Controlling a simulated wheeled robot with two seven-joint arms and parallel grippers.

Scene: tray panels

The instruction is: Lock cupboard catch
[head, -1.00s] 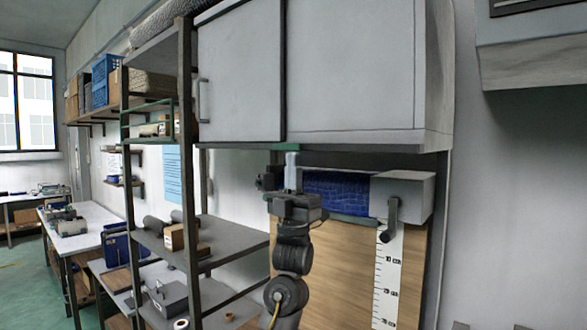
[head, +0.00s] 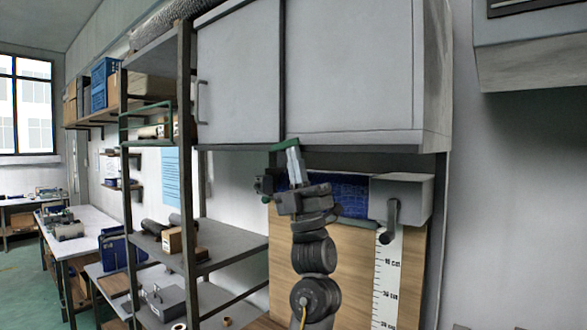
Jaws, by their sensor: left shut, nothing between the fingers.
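The grey-white cupboard (head: 350,70) hangs on the wall with flat door panels and a dark upright gap between them. A handle (head: 201,102) is on the left panel. Below the cupboard's right end is a grey box (head: 415,190) with a dark lever (head: 392,222) hanging down from its front; I cannot tell if this is the catch. My left gripper (head: 293,158) points up, shut and empty, just under the cupboard's lower edge, left of the box. A thin green bar (head: 284,145) shows at its fingertips; I cannot tell if they touch. My right gripper is not in view.
A blue textured panel (head: 345,193) and a wooden board (head: 345,255) lie behind my arm. A ruler strip (head: 387,280) hangs below the lever. A metal shelf rack (head: 188,160) stands left. The wall right of the board is clear.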

